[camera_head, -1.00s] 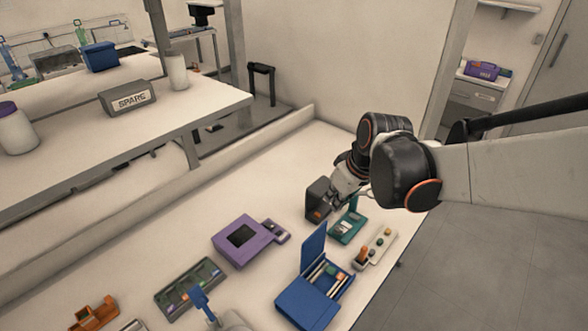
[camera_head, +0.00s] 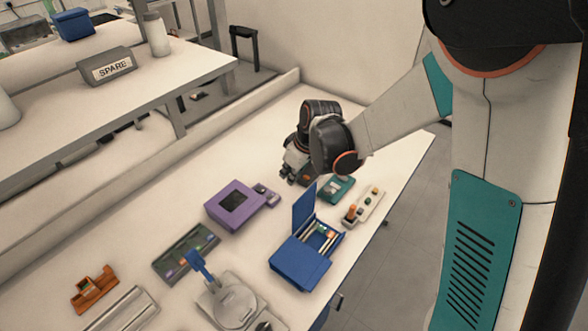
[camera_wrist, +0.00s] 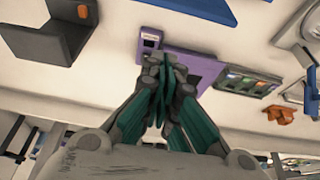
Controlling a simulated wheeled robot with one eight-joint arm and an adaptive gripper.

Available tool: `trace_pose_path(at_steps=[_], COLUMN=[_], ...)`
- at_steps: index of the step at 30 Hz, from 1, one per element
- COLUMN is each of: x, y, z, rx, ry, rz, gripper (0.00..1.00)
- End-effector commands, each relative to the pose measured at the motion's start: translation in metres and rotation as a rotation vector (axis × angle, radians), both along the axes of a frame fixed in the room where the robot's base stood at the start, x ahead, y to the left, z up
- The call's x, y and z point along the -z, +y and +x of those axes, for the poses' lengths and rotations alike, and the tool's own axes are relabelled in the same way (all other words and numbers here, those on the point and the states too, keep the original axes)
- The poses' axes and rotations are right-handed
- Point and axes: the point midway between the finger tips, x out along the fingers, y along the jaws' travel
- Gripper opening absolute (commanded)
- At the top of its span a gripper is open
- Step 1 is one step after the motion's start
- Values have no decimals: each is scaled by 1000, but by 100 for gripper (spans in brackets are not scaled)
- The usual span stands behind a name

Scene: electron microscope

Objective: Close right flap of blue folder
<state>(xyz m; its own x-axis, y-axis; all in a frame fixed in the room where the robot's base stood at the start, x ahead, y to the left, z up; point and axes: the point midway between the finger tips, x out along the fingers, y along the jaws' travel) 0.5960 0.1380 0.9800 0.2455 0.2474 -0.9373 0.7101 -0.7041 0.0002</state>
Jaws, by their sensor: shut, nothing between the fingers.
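The blue folder (camera_head: 300,268) lies on the white bench near its front edge. One flap lies flat over its near part. Another blue flap (camera_head: 304,208) stands upright at its far left side. Thin pale strips and small coloured pieces show in the uncovered part. My gripper (camera_head: 288,177) is shut and empty above the bench, beyond the folder and apart from it. In the wrist view the shut fingers (camera_wrist: 165,68) point toward the purple device, and a blue part (camera_wrist: 195,10), probably the folder, is cut off at the top.
A purple device (camera_head: 235,204) lies left of the folder. A teal case (camera_head: 337,188) and a pale strip with coloured knobs (camera_head: 363,206) lie beyond it. A dark open-sided holder (camera_wrist: 50,30) is near my gripper. A grey instrument (camera_head: 230,300) stands at the front left.

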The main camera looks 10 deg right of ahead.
Motion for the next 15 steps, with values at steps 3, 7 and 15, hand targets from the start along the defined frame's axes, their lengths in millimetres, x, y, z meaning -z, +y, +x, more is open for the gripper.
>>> trace_pose_path(at_steps=[3, 7, 15], x=[20, 21, 20], y=[5, -6, -22], z=[5, -6, -22], rx=[0, 2, 1], ry=[0, 0, 0], rz=[0, 0, 0], gripper=[0, 0, 0])
